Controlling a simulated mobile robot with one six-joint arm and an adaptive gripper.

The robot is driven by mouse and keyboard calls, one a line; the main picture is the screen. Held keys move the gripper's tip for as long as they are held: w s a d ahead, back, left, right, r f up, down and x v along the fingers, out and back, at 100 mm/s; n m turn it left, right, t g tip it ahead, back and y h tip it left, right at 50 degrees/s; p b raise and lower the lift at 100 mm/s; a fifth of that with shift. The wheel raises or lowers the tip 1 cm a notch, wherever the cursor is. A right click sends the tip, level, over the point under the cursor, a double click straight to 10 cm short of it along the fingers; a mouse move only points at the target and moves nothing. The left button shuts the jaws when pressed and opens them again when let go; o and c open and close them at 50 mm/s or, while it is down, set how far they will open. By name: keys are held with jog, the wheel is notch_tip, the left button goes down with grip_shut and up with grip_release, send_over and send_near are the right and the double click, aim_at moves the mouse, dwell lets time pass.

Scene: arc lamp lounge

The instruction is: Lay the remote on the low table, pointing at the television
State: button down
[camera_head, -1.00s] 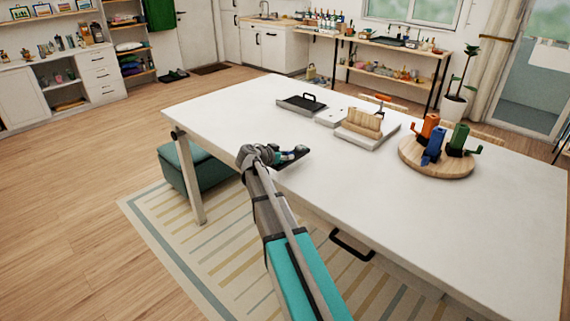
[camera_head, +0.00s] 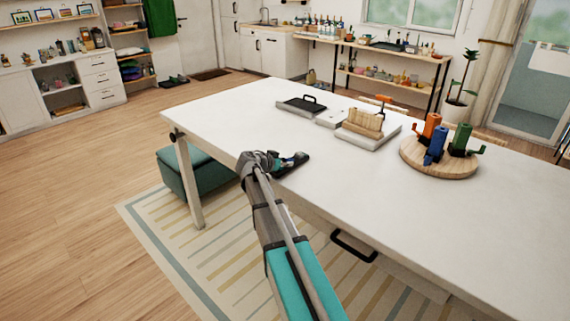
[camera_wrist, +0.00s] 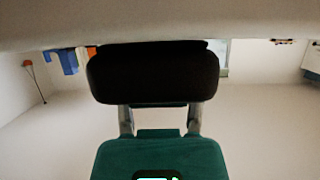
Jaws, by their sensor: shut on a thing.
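My gripper (camera_head: 290,160) is just above or at the near edge of the white table (camera_head: 240,120); I cannot tell if it touches the top. It is shut on a dark thing, which I take to be the remote (camera_wrist: 152,75). In the wrist view this is a black rounded block across the middle, in front of the teal gripper body. In the head view it is small, and its pointing direction is unclear. No television shows in either view.
The table's left part and near right part are bare. A teal ottoman (camera_head: 195,180) is beneath.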

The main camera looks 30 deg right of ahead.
jog(key=shift+f, duration=0.1)
jog(key=shift+c, duration=1.3)
grip_release()
jog(key=shift+f, duration=0.1)
jog(key=p+v, duration=0.4)
jog(key=v, duration=0.9)
jog(key=shift+s+a+p, duration=0.25)
jog(key=shift+a+p, duration=0.05)
jog(key=shift+a, duration=0.05)
jog(key=s+a+f+n+g+y, duration=0.1)
jog(key=s+a+f+n+y, duration=0.2)
jog(key=s, duration=0.4)
jog(key=s+a+f+n+g+y, duration=0.2)
jog(key=s+a+f+n+y, duration=0.2)
jog(key=s, duration=0.4)
jog(key=s+a+f+n+g+y, duration=0.1)
jog(key=s+a+f+n+y, duration=0.3)
jog(key=s+a+n, duration=0.3)
jog(key=shift+s+f+y, duration=0.2)
jog(key=shift+s+y, duration=0.15)
jog(key=shift+y, duration=0.55)
